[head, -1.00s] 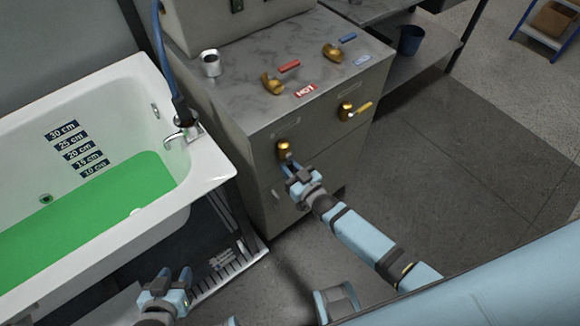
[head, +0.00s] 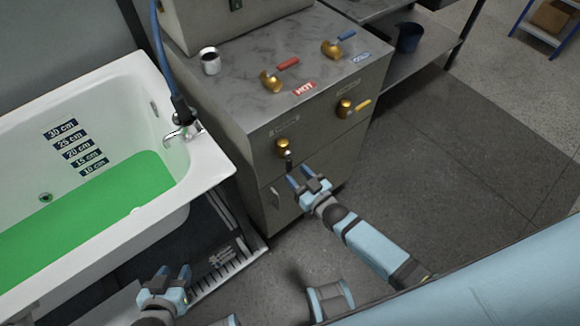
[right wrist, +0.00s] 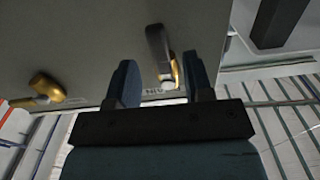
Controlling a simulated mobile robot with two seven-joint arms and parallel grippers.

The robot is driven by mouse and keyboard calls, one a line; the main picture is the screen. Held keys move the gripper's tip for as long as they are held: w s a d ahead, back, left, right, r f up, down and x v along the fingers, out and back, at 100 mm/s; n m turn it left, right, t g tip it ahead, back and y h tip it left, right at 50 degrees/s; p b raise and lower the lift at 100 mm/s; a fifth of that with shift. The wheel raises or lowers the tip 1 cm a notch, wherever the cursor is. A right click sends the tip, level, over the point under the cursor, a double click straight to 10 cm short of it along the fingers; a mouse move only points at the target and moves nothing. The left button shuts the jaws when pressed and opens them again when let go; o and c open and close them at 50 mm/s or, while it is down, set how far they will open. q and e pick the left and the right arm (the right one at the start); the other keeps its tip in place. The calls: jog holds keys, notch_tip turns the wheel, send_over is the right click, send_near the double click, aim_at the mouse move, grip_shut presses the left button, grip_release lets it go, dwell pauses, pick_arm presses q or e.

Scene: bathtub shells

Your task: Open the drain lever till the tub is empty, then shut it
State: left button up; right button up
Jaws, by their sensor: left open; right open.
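The white tub (head: 195,205) holds green water (head: 90,215), its surface just below the 10 cm mark (head: 93,169). On the cabinet front, a brass valve (head: 283,146) has a dark lever (head: 289,160) pointing down. A second front valve (head: 346,107) has a yellow lever sticking out to the right. I cannot read the labels above them. My right gripper (head: 302,176) is open and empty, just below and apart from the dark lever. In the right wrist view the dark lever (right wrist: 157,45) shows beyond the open fingers. My left gripper (head: 174,277) is open and empty in front of the tub.
The cabinet top (head: 240,95) carries a red-handled HOT valve (head: 272,80), a blue-handled COLD valve (head: 333,48) and a metal cup (head: 209,61). A faucet (head: 181,132) stands at the tub's right rim. The floor (head: 440,170) right of the cabinet is clear.

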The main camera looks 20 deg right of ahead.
jog(key=v, duration=0.9)
jog(key=shift+s, duration=0.15)
jog(key=shift+r, duration=0.1)
jog(key=shift+s, duration=0.1)
